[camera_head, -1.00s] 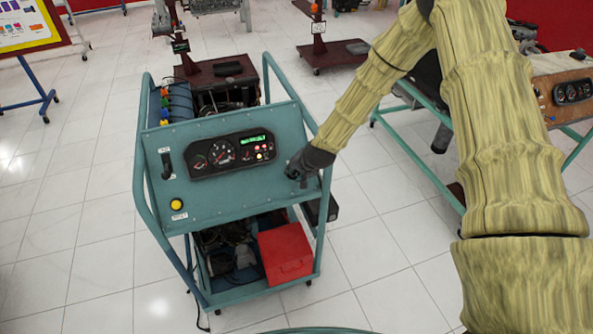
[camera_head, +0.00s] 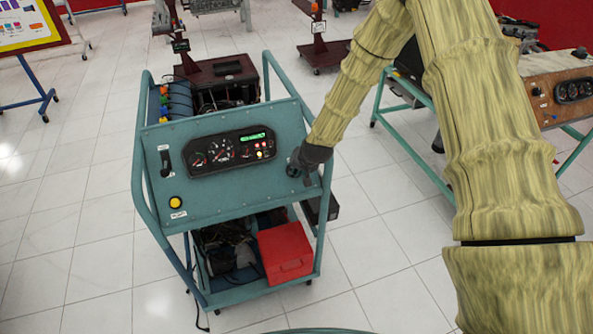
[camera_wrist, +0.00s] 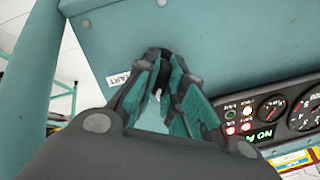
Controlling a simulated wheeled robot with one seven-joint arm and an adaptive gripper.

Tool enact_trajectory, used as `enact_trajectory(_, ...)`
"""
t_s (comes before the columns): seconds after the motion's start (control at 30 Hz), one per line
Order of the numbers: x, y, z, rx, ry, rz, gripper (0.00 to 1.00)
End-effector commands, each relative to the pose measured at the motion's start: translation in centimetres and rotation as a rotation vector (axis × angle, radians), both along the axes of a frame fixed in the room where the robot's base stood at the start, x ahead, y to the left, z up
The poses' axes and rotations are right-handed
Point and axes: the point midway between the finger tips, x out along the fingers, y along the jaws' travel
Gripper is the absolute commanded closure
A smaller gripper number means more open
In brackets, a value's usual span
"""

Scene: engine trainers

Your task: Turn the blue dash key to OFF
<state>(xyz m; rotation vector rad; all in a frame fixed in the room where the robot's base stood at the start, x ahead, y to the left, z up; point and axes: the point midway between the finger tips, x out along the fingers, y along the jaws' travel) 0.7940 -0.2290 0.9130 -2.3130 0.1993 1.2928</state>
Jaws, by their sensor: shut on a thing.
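My gripper (camera_head: 299,171) is at the right side of the teal dash panel (camera_head: 225,190), right of the gauge cluster (camera_head: 230,150). In the wrist view my gripper (camera_wrist: 168,85) has its two teal-padded fingers closed around the key spot, with a narrow gap between them. The blue dash key is mostly hidden by the fingers, so its angle cannot be read. A dark round part shows at the fingertips. A white label (camera_wrist: 118,79), partly covered and ending in "ART", is beside the fingers.
The cluster has a lit green display (camera_head: 253,136) and lit red lamps. A yellow button (camera_head: 175,202) and a black lever (camera_head: 165,162) are at the panel's left. A red box (camera_head: 286,252) sits on the trolley's lower shelf. Open tiled floor surrounds the trolley.

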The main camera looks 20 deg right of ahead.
Motion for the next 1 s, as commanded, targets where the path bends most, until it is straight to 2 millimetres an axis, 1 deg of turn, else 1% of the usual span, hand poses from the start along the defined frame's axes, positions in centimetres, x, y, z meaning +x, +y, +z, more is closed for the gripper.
enact_trajectory(0.03,-0.01,0.02,-0.28,-0.031,-0.001,0.032,1.0)
enact_trajectory(0.5,0.04,0.13,-0.16,-0.271,-0.01,0.304,1.0)
enact_trajectory(0.73,0.01,0.2,-0.12,-0.336,-0.011,0.378,1.0)
enact_trajectory(1.0,-0.01,0.15,-0.05,-0.362,-0.011,0.407,1.0)
